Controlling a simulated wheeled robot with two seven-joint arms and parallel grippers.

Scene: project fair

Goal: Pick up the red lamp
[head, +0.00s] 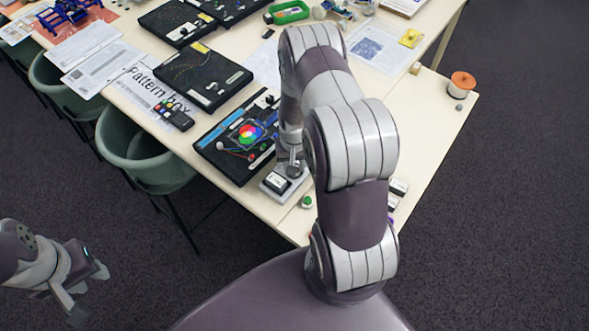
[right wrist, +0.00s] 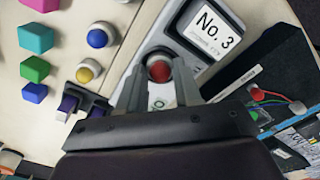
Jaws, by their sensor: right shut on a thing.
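The red lamp (right wrist: 159,70) shows in the right wrist view as a round red dome. It is between the fingertips of my right gripper (right wrist: 158,80), which is shut on it. Just beyond is a grey stand with a white "No. 3" card (right wrist: 211,32); I cannot tell whether the lamp still touches the stand. In the head view, the right gripper (head: 291,165) is low over the grey stand (head: 272,189) near the table's front edge, and my arm hides the lamp. My left gripper (head: 86,288) is open and empty, over the floor at lower left.
A blue lamp (right wrist: 98,38), a yellow lamp (right wrist: 86,74) and several coloured cubes (right wrist: 36,69) lie left of the right gripper. A black board with a colour wheel (head: 222,150) lies beside the stand. Green chairs (head: 140,150) line the table's left side.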

